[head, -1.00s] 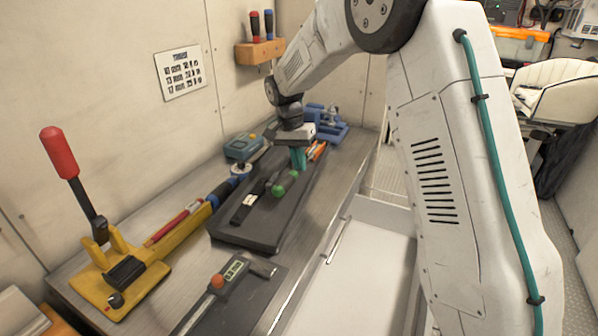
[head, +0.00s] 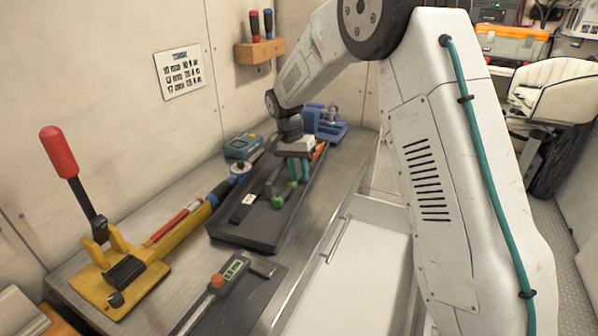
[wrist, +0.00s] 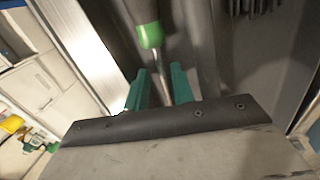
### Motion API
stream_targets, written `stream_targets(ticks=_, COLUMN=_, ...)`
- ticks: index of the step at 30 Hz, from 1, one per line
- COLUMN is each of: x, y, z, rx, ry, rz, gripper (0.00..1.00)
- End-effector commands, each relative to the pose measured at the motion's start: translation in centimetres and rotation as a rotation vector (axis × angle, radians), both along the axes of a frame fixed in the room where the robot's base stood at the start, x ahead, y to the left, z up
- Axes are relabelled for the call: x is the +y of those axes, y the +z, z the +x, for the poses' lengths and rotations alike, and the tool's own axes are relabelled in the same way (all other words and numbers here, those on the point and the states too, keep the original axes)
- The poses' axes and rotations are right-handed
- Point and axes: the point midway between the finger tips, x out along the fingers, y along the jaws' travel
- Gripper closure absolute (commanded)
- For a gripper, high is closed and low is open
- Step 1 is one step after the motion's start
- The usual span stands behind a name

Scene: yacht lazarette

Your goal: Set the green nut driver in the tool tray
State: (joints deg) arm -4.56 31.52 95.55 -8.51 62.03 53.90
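The green nut driver (head: 285,194) has a dark handle with green ends and lies in the dark tool tray (head: 232,234), towards its right side. In the wrist view the nut driver (wrist: 150,35) shows its green collar and metal shaft, with the handle's far end cut off by the frame. My gripper (head: 299,178) is low over the tray. In the wrist view the teal fingers of my gripper (wrist: 160,80) stand apart, one on each side of the shaft, with gaps visible. Contact under the handle is hidden.
A black tool with a white label (head: 248,200) lies left of the driver in the tray. An orange-handled tool (head: 319,151) is behind my gripper. A blue vise (head: 324,124), a grey-blue meter (head: 243,146) and a yellow tool (head: 135,270) stand around the tray.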

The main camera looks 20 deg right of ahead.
Motion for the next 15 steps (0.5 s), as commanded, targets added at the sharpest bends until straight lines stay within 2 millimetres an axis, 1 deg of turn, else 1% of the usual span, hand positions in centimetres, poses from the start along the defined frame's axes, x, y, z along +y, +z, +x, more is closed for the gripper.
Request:
stream_targets(ticks=4, x=0.1, y=0.5, z=0.1, rx=-0.001, ry=0.001, rz=0.001, gripper=0.72)
stream_targets(ticks=7, x=0.3, y=1.8, z=0.3, rx=-0.001, ry=0.000, rz=0.001, gripper=0.72)
stream_targets(ticks=15, x=1.1, y=7.6, z=1.1, rx=-0.004, ry=0.000, rz=0.001, gripper=0.72)
